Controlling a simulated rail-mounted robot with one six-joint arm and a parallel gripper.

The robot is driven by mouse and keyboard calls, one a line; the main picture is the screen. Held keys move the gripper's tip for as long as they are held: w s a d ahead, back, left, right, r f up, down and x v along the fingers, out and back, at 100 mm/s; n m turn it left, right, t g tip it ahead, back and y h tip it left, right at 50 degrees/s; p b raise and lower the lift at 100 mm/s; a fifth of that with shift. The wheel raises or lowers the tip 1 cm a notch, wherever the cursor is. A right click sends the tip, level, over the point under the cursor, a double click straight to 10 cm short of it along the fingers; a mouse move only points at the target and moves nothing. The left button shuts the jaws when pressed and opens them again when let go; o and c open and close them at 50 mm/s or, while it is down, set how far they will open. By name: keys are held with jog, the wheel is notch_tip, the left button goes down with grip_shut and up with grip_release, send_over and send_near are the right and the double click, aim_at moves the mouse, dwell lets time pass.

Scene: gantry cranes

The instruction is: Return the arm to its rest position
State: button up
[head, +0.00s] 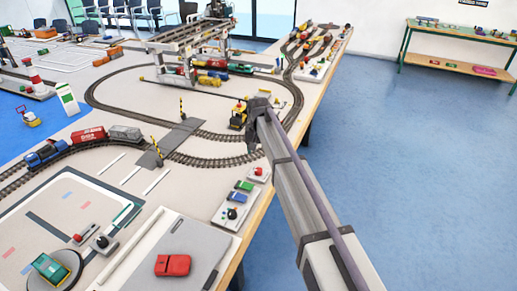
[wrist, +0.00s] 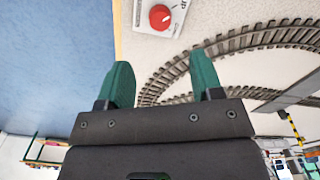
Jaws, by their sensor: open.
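My arm reaches from the bottom right of the head view up and left to the table's right edge. My gripper (head: 254,142) is at its far end, small and partly hidden by my own arm, close to the curved train track. In the wrist view my gripper (wrist: 162,90) shows two green fingers set wide apart with nothing between them. The track (wrist: 235,45) passes beyond the fingers. A panel with a red knob (wrist: 160,17) lies at the top of the wrist view.
The table (head: 150,188) holds a track loop, a train with a blue engine (head: 45,152), a gantry crane (head: 187,40) and control panels with buttons (head: 238,203). A red block (head: 172,265) lies near the front. Blue floor (head: 420,180) to the right is clear. A shelf (head: 455,65) stands behind.

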jog(key=shift+r, duration=0.2)
jog(key=s+d, duration=0.7)
jog(key=s, duration=0.4)
jog(key=s+d+r+p, duration=0.1)
jog(key=s+d, duration=0.7)
jog(key=s, duration=0.3)
jog(key=s+d, duration=0.8)
jog(key=s, duration=0.3)
jog(key=shift+s+r+m, duration=0.15)
jog(key=shift+r+m, duration=0.15)
